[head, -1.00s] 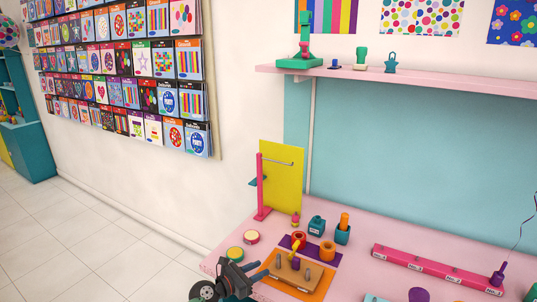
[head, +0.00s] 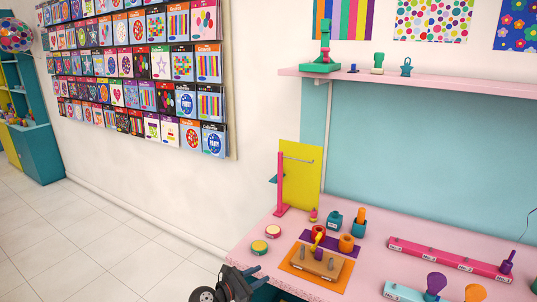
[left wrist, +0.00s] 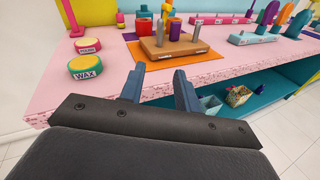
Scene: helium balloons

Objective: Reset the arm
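My left gripper (head: 240,278) is at the bottom of the head view, in front of the pink table's (head: 228,250) near left edge. In the left wrist view my left gripper (left wrist: 160,85) has its two blue-grey fingers apart with nothing between them. Beyond the fingertips, a wooden block with metal pegs (left wrist: 172,48) stands on an orange mat (left wrist: 205,69). My right gripper shows in neither view.
Two round tins (head: 259,247) sit at the table's left. A yellow board (head: 303,170) with a pink post stands behind. A pink rack (head: 445,259) lies at the right. A shelf (head: 430,82) is above. Bins (left wrist: 238,95) sit under the table. Open floor (head: 100,240) lies left.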

